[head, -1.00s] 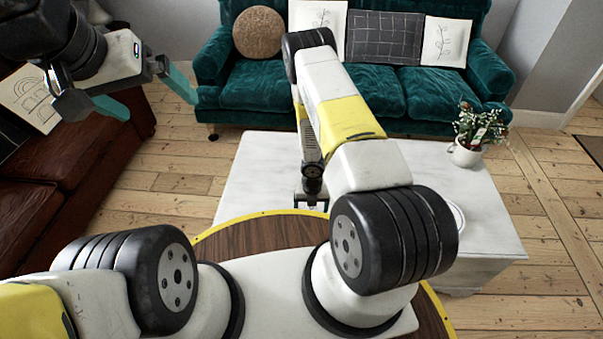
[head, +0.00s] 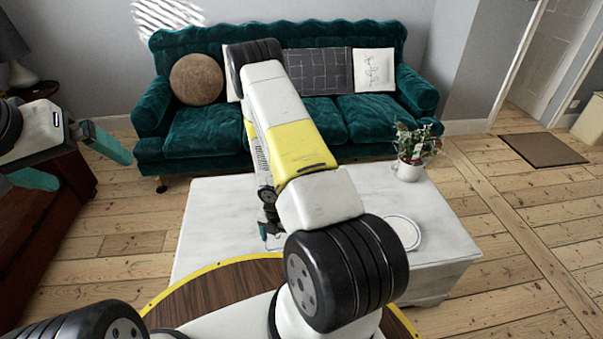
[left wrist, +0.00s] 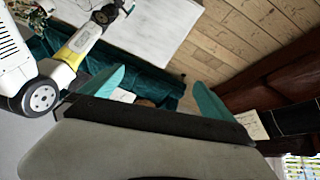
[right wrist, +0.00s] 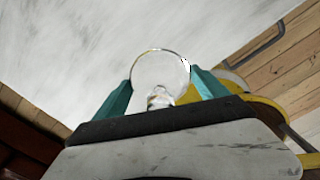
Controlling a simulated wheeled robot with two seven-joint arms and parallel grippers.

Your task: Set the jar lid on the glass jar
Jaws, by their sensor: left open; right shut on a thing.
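My right gripper (right wrist: 162,78) is shut on a clear round glass piece with a small knob, which looks like the jar lid (right wrist: 160,70). In the head view my right gripper (head: 268,231) is mostly hidden behind its own arm, over the near left part of the white table (head: 215,215). The lid cannot be made out there. My left gripper (head: 93,172) is open and empty at the left, away from the table; its spread teal fingers also show in the left wrist view (left wrist: 160,80). I cannot make out the glass jar in any view; my right arm covers part of the table.
A round white plate-like thing (head: 402,232) lies on the table, right of my arm. A potted plant (head: 409,160) stands at the table's far right corner. A green sofa (head: 205,143) is behind the table, a dark red sofa (head: 60,220) at the left.

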